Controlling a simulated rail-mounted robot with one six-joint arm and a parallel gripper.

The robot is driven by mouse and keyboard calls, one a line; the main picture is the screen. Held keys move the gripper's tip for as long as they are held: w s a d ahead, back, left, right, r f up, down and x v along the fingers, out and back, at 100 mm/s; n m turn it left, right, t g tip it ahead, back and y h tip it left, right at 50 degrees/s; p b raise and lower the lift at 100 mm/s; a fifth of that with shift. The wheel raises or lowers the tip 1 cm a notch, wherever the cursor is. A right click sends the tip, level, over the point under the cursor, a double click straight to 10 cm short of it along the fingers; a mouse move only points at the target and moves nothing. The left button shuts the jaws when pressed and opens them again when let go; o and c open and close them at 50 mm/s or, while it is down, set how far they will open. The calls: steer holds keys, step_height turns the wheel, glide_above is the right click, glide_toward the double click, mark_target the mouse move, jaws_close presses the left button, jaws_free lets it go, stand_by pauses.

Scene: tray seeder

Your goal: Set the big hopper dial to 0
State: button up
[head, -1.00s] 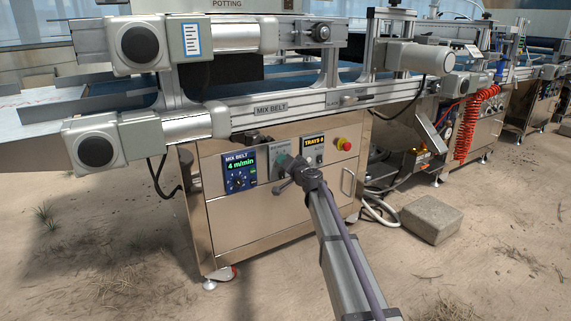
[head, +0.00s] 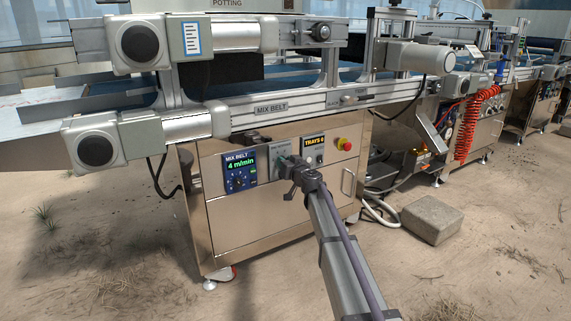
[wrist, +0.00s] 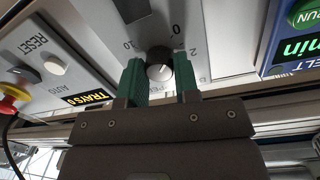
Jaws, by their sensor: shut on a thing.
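The hopper dial (wrist: 159,69) is a small round knob with a pale face and dark sides on a light panel, in the middle of the wrist view. Marks around it include 0, 2 and 10; which mark its pointer meets is too small to tell. My gripper (wrist: 160,80) is shut on the dial, with one green fingertip on each side of it. In the head view my gripper (head: 284,164) is at the cabinet front, between the MIX BELT display and the TRAYS display, and it hides the dial.
The MIX BELT display (head: 239,170) reads 4 m/min, left of my gripper. The TRAYS display (head: 314,147) and a red emergency stop (head: 344,144) are to the right. In the wrist view the RESET button (wrist: 54,65) and green RUN button (wrist: 306,14) flank the dial. A grey block (head: 432,218) lies on the floor.

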stand_by(0.3)
steer(key=o, duration=0.9)
steer(key=shift+s, duration=0.1)
steer(key=v, duration=1)
steer(key=shift+s+d, duration=0.15)
steer(key=shift+s, duration=0.15)
